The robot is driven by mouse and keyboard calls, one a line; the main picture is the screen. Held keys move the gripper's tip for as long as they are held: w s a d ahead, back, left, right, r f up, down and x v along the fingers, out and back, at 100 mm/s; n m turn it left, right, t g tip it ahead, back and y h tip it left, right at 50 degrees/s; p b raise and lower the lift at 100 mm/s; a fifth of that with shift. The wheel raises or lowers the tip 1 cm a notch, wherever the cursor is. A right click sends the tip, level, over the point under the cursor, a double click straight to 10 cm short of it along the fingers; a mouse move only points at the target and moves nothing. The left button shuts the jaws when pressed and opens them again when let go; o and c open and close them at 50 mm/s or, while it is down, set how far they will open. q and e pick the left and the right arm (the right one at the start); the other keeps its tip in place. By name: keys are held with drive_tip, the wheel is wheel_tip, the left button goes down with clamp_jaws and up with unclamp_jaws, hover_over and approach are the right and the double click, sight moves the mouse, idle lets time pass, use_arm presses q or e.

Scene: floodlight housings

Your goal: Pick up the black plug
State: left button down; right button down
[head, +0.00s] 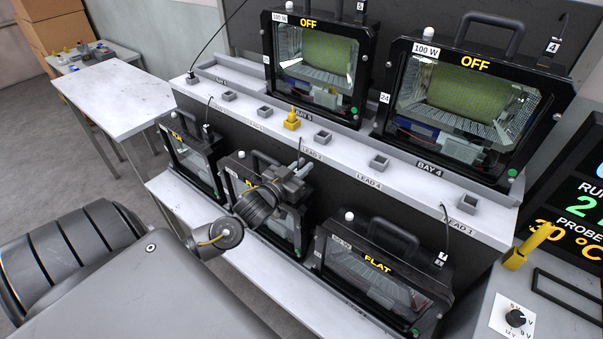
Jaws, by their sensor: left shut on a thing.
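My left gripper (292,175) is in front of the shelf, above the lower row of housings. It is shut on a small dark thing that looks like the black plug, mostly hidden by the fingers. A thin dark lead (300,150) rises from it toward the shelf edge. My right gripper is not in view.
A white shelf (345,175) carries several grey sockets, one with a yellow plug (292,119). Two housings marked OFF (322,75) (470,105) stand above. The FLAT housing (375,280) and others stand below. A white table (110,95) at left is mostly clear.

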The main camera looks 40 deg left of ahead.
use_arm(q)
drive_tip(key=s+r+p, duration=0.3)
drive_tip(key=s+r, duration=0.8)
drive_tip(key=s, duration=0.3)
